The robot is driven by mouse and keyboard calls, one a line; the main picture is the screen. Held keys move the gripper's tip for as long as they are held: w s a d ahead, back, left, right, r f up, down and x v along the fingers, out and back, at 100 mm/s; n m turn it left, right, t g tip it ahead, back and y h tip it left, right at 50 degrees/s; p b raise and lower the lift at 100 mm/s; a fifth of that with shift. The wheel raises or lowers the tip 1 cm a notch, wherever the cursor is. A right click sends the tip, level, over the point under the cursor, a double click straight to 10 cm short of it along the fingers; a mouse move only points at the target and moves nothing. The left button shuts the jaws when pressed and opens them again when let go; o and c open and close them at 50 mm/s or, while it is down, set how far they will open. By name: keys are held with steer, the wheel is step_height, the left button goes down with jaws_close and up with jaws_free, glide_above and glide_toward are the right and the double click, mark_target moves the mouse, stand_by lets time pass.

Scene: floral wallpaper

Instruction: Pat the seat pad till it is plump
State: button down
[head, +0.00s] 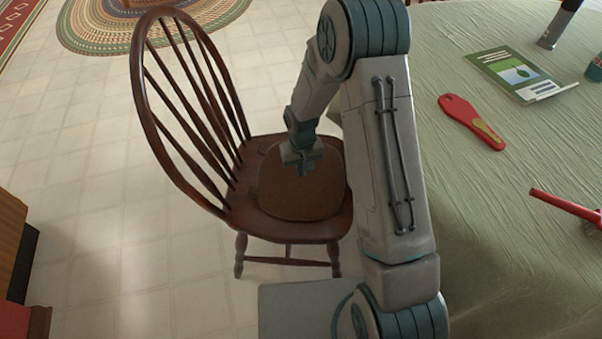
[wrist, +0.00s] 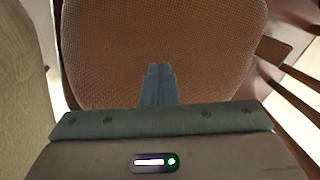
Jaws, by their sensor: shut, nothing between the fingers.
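The brown seat pad (head: 300,198) lies on the seat of a wooden spindle-back chair (head: 240,215). The pad also fills much of the wrist view (wrist: 165,40), where its woven surface looks smooth and slightly rounded. My gripper (head: 301,170) is over the far middle part of the pad, pointing down. In the wrist view its fingers (wrist: 158,75) are together with nothing between them, and the pad is beyond the tips. I cannot tell whether the tips touch the pad.
A table with a pale green cloth (head: 500,220) stands right of the chair. On it are a red spoon rest (head: 471,120), a green-and-white booklet (head: 515,73) and a red-handled item (head: 562,204). The chair's tall back (head: 150,100) rises left of my gripper. Tiled floor is open at left.

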mark_target(302, 181)
steer(key=shift+f, duration=0.1)
steer(key=shift+f+b, duration=1.4)
steer(key=shift+f, duration=0.3)
steer(key=shift+r+p, duration=1.2)
steer(key=shift+r, duration=0.6)
step_height(302, 181, up, 6)
steer(key=p, duration=0.4)
steer(key=shift+r, duration=0.1)
